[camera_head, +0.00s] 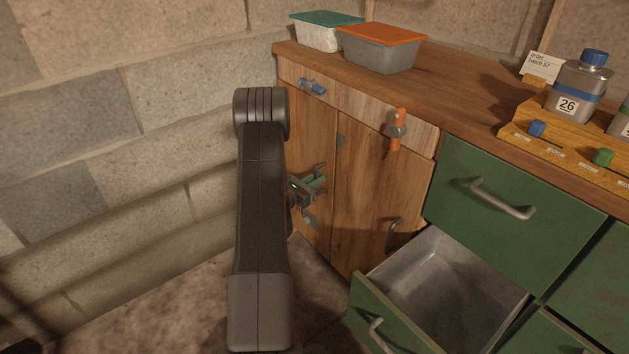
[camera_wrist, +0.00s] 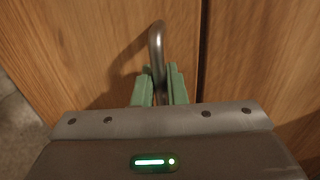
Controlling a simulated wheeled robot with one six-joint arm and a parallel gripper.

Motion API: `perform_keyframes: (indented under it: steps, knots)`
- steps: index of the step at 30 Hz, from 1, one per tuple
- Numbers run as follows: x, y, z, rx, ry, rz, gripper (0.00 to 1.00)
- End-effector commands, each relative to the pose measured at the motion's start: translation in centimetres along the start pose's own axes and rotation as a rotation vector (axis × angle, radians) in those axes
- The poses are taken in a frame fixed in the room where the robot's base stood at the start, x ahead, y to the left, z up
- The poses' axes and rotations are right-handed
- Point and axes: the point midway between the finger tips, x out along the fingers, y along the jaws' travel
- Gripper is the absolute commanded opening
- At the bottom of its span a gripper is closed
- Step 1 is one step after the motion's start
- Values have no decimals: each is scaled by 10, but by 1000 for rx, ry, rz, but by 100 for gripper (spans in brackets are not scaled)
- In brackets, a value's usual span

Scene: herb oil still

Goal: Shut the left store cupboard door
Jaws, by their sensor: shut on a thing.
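The left store cupboard door (camera_head: 306,135) is a wooden panel at the cupboard's left end, partly hidden by my arm in the head view. In the wrist view the door (camera_wrist: 80,45) has a bent metal bar handle (camera_wrist: 156,38). My gripper (camera_head: 316,181) is at this door. Its green fingers (camera_wrist: 160,86) are shut on the handle, one on each side of it. The door looks flush or nearly flush with the right door (camera_head: 372,190), with a narrow dark gap between them. I cannot tell whether it is fully shut.
A green drawer (camera_head: 405,322) stands open and empty at the lower right. The worktop (camera_head: 460,85) above holds two lidded tubs (camera_head: 382,52) and a bottle rack (camera_head: 555,148). A block wall (camera_head: 120,120) is close on the left.

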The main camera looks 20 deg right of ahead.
Motion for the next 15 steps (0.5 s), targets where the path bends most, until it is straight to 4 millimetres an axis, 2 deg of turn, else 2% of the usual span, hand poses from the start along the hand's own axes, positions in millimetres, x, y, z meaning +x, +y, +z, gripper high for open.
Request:
perform_keyframes:
  steps: [5, 6, 7, 15]
  knots:
    - [5, -2, 3, 10, -6, -10, 0]
    - [5, -2, 3, 10, -7, -11, 14]
    - [5, -2, 3, 10, -7, -11, 16]
    - [2, -2, 3, 7, -5, -9, 16]
